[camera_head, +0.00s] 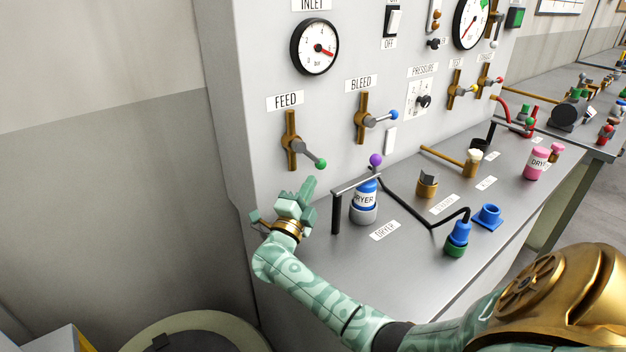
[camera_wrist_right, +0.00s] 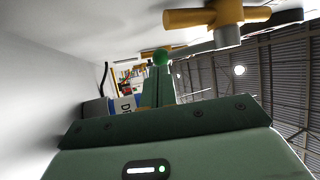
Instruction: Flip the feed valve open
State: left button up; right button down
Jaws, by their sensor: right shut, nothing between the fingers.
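The feed valve (camera_head: 291,140) is on the grey panel under the FEED label (camera_head: 286,101). It has a vertical brass pipe and a grey lever that slants down to the right, ending in a green knob (camera_head: 321,164). My right gripper (camera_head: 309,186) is shut and empty, just below the green knob in the head view. In the right wrist view, the brass valve body (camera_wrist_right: 218,15) is at the top, and the green knob (camera_wrist_right: 160,57) appears just beyond the shut fingertips (camera_wrist_right: 158,75). I cannot tell whether they touch. My left gripper is not in view.
The bleed valve (camera_head: 362,118) with a blue knob is to the right on the panel. The inlet gauge (camera_head: 315,47) is above.

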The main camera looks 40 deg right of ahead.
aim_at(322, 168)
jog(key=shift+x, duration=1.4)
jog(key=shift+s+d+n+t+h+b, duration=0.1)
jog(key=shift+d+n+t+h+b, duration=0.3)
jog(key=shift+d+n+t, duration=0.15)
jog(key=shift+d+r+p, duration=0.3)
jog(key=shift+r+p, duration=0.2)
jog(key=shift+r, duration=0.05)
jog(key=shift+d, duration=0.15)
jog(key=shift+f, duration=0.1)
